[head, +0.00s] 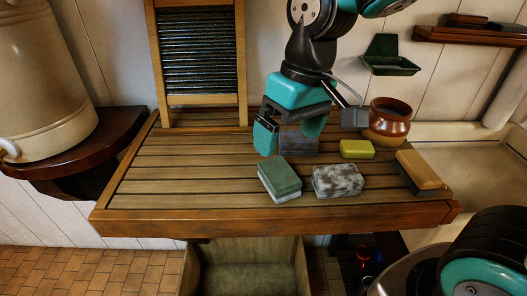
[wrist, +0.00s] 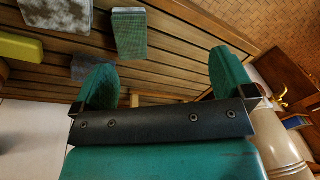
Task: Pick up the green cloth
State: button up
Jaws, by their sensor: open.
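A green block-like piece (head: 280,177), perhaps the folded green cloth, lies on the slatted wooden board near its front edge. Its top is green and its lower side is paler. It also shows at the top of the wrist view (wrist: 129,34), beyond the fingers and left of the middle. My gripper (head: 290,134) has teal fingers spread apart with nothing between them. In the head view it is above the board, behind the green piece and apart from it. In the wrist view both fingertips (wrist: 165,80) show.
A blue-grey block (head: 299,144) is partly hidden behind my gripper. A mottled grey-white block (head: 338,181), a yellow block (head: 357,149) and a brush (head: 420,170) lie to the right. A brown pot (head: 389,122) and a washboard (head: 201,60) stand behind. The board's left part is clear.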

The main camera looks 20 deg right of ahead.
jog(key=w+d+m+h+p, duration=0.1)
jog(key=w+d+m+h, duration=0.15)
jog(key=w, duration=0.55)
jog(key=p, duration=0.3)
send_near(279, 172)
jog(key=shift+m+y, duration=0.35)
jog(key=f, duration=0.4)
jog(key=w+d+f, duration=0.1)
jog(key=f, duration=0.1)
jog(key=f+p, duration=0.1)
jog(key=f, duration=0.1)
jog(key=f+p, duration=0.1)
jog(key=f, duration=0.1)
jog(key=shift+s+a+f, duration=0.1)
jog(key=shift+s+f, duration=0.1)
jog(key=shift+s, duration=0.2)
jog(key=shift+f, duration=0.4)
jog(key=shift+c, duration=0.2)
jog(key=c, duration=1.1)
jog(key=shift+r, duration=0.15)
